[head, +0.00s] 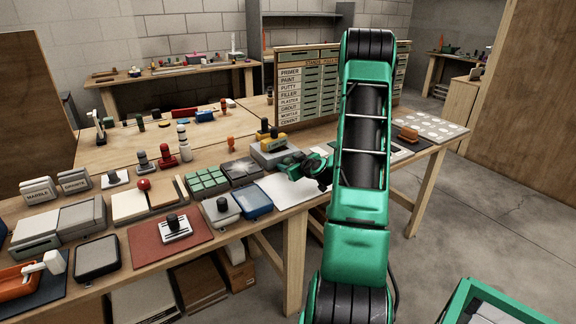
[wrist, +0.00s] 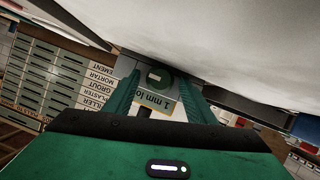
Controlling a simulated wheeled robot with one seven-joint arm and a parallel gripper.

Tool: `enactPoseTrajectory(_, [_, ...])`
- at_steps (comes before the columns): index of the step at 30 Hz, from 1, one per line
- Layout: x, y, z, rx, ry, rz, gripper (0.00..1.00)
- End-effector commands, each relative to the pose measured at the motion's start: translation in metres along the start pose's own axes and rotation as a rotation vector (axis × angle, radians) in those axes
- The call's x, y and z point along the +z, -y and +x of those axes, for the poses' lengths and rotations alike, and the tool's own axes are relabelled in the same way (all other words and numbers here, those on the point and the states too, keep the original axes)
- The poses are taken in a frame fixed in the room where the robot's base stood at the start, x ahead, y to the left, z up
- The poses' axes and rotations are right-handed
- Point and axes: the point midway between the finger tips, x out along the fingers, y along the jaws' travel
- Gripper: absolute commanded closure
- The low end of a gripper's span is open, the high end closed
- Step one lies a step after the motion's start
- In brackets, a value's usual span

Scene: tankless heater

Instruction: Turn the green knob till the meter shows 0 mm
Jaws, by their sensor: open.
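In the wrist view the green knob (wrist: 157,76) is a round dark-green disc on a grey block. A pale label (wrist: 154,100) beside it reads "1 mm lo", with the rest cut off. My gripper (wrist: 160,86) is open, with one green finger on each side of the knob and label. I cannot tell whether the fingers touch the knob. In the head view my gripper (head: 293,166) is low over the table beside a grey device (head: 271,153) with yellow parts on top. The knob is hidden there. I can make out no meter reading in either view.
A board with labelled rows (head: 302,85) stands behind my arm. A blue tray (head: 258,201), a green-topped pad (head: 207,181) and a black-knobbed box (head: 221,209) crowd the table to the left. A white sheet (head: 285,191) lies at the front edge. A large pale surface (wrist: 240,45) fills the upper right of the wrist view.

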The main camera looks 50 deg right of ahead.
Motion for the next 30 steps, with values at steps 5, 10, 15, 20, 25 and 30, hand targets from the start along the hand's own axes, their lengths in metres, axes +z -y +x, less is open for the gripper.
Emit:
enactPoseTrajectory(5, [0.0,-0.0001,0.0005,0.0,0.0,0.0,0.5])
enactPoseTrajectory(10, [0.0,-0.0002,0.0003,0.0,0.0,0.0,0.76])
enactPoseTrajectory(15, [0.0,0.0,0.0002,0.0,0.0,0.0,0.91])
enactPoseTrajectory(20, [0.0,-0.0004,0.0001,-0.008,0.0,0.018,0.91])
enactPoseTrajectory(25, [0.0007,-0.002,-0.0001,-0.033,0.001,0.083,0.91])
enactPoseTrajectory(30, [0.0007,-0.0027,0.0,-0.077,0.0,0.186,0.91])
